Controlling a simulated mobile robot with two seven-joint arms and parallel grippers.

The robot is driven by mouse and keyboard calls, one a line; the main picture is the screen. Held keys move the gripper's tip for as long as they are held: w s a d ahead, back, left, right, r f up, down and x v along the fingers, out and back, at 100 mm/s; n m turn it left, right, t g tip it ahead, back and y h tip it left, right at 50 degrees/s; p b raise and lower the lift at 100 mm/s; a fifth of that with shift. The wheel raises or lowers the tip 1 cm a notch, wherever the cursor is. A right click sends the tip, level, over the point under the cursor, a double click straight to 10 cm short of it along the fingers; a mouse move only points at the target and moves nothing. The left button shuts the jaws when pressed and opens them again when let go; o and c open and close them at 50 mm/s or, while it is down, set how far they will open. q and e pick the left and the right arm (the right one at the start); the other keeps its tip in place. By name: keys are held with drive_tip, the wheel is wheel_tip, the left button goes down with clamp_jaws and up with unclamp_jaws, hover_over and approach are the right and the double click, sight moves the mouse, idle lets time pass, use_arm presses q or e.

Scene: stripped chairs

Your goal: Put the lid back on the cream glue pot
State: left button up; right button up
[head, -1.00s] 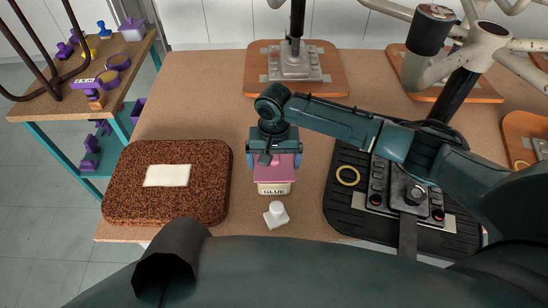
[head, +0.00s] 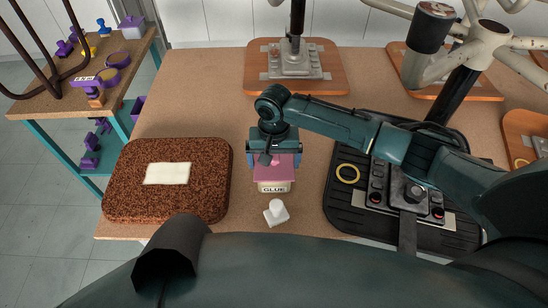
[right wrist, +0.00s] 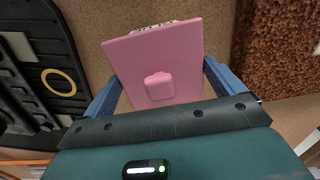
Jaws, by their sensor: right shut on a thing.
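A cream glue pot (head: 274,187) with a dark GLUE label stands on the brown table. A pink, flat, square lid (head: 275,172) is right above it and hides its top. In the right wrist view the lid (right wrist: 170,55) shows a small raised knob, with a sliver of the pot beyond its far edge. My right gripper (head: 274,160) points down over the pot and is shut on the lid, with its blue fingers on either side. I cannot tell whether the lid touches the pot. My left gripper is not in view.
A small white piece with a knob (head: 276,212) lies just in front of the pot. A brown textured pad (head: 120,200) with a cream sheet is at left. A black mat (head: 345,205) with a yellow ring and a metal fixture is at right.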

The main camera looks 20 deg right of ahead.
drive_tip(key=shift+f, duration=0.45)
drive_tip(key=o, duration=0.6)
drive_tip(key=shift+o, duration=0.2)
drive_tip(key=shift+r, duration=0.15)
wheel_tip(320, 180, up, 13)
drive_tip(key=shift+s, duration=0.1)
